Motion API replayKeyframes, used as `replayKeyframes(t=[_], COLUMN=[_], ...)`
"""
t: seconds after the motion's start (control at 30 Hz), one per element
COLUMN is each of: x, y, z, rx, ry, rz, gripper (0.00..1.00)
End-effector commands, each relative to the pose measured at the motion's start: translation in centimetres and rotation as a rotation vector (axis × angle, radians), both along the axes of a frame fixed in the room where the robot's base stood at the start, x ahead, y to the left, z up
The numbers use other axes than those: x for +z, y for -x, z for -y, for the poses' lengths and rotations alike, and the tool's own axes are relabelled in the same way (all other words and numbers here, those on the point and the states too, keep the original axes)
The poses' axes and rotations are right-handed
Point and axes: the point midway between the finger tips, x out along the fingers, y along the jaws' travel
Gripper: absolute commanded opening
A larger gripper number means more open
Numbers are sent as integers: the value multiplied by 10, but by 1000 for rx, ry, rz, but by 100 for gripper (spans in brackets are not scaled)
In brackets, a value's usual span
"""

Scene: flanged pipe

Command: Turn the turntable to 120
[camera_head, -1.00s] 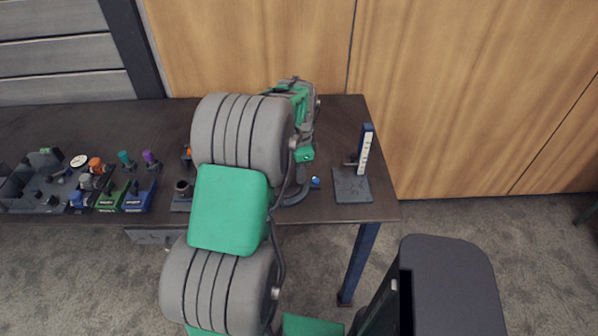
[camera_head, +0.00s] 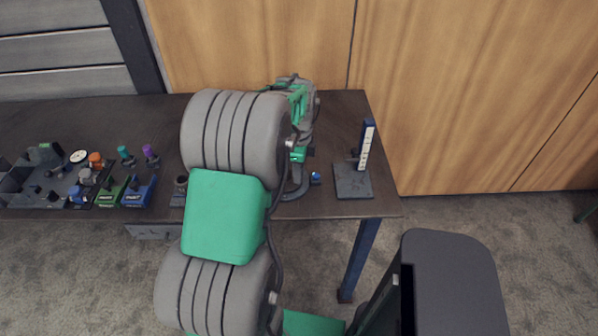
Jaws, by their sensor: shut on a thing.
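The turntable (camera_head: 293,194) is a dark round piece near the front edge of the table, mostly hidden behind my arm. Only its right and front rim shows, so its angle cannot be read. My gripper (camera_head: 298,160) points down over it, with grey and green parts showing. It is shut on some part of the turntable, but the fingertips and the gripped part are too small and covered to make out. A small blue knob (camera_head: 315,177) sits just right of the turntable.
A stand with an upright white scale (camera_head: 365,148) is at the table's right end. Left of my arm are a small dark cup (camera_head: 181,184), a blue block (camera_head: 138,192), a green block (camera_head: 112,193) and a grey tray (camera_head: 36,196). The table's back left is clear.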

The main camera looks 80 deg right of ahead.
Motion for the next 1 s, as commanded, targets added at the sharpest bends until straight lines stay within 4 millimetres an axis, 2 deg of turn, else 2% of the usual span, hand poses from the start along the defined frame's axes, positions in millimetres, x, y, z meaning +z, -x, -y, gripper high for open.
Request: replayKeyframes(t=[0.7,0.73,1.0], x=[1,1,0], y=[0,0,-1], z=[-2,-2,-2], rx=[-48,-47,-44], ry=[0,0,0], rz=[-1,-1,0], gripper=[0,17,38])
